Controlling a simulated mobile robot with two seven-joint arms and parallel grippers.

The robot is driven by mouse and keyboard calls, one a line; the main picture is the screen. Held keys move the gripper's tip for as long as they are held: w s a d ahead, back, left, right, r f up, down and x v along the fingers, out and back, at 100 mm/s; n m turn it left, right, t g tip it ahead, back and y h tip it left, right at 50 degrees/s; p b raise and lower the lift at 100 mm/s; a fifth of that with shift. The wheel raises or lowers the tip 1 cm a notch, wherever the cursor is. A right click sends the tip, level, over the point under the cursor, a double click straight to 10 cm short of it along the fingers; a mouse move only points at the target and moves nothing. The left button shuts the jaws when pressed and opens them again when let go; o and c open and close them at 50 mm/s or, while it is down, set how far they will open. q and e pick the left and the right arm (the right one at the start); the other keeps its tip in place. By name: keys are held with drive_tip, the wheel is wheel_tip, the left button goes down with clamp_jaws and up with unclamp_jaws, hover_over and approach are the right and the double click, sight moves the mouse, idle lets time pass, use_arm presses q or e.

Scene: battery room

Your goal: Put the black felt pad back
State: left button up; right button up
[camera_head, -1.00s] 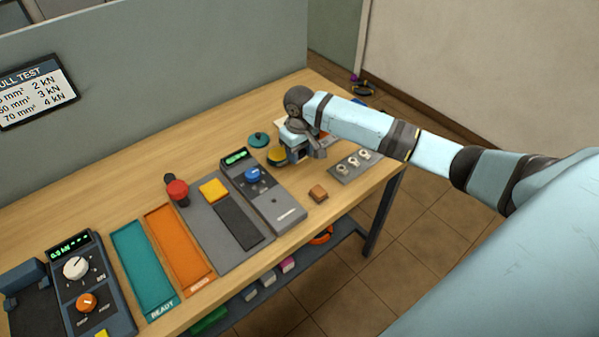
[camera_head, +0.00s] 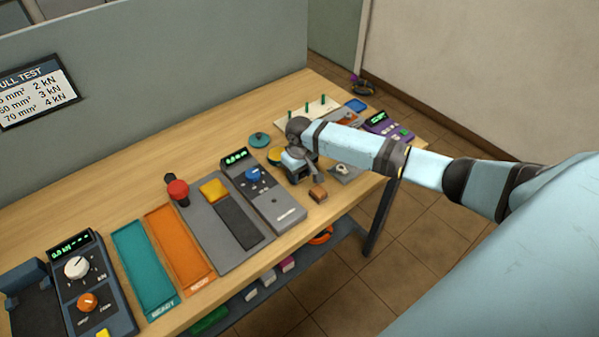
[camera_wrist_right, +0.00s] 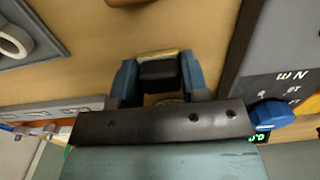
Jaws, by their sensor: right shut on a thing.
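My right gripper (camera_wrist_right: 158,80) is shut on a small black block with a tan-yellow edge, which looks like the black felt pad (camera_wrist_right: 158,72). The block sits between its two blue fingers over bare wood. In the head view the right gripper (camera_head: 293,172) is low over the table, just right of the grey meter with a blue knob (camera_head: 262,190). The arm hides the held piece there. Whether the piece touches the table, I cannot tell. My left gripper is not in view.
A brown block (camera_head: 318,194) lies near the front edge, close to the gripper. A grey plate with rings (camera_head: 344,172) is right of it. A yellow round thing (camera_head: 275,155) and a teal disc (camera_head: 259,140) are behind. A grey board (camera_head: 212,219) lies left of the meter.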

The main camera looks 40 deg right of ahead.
drive_tip(key=o, duration=0.8)
drive_tip(key=shift+o, duration=0.2)
drive_tip(key=shift+r, duration=0.2)
wheel_tip(320, 180, up, 12)
drive_tip(key=shift+f, duration=0.1)
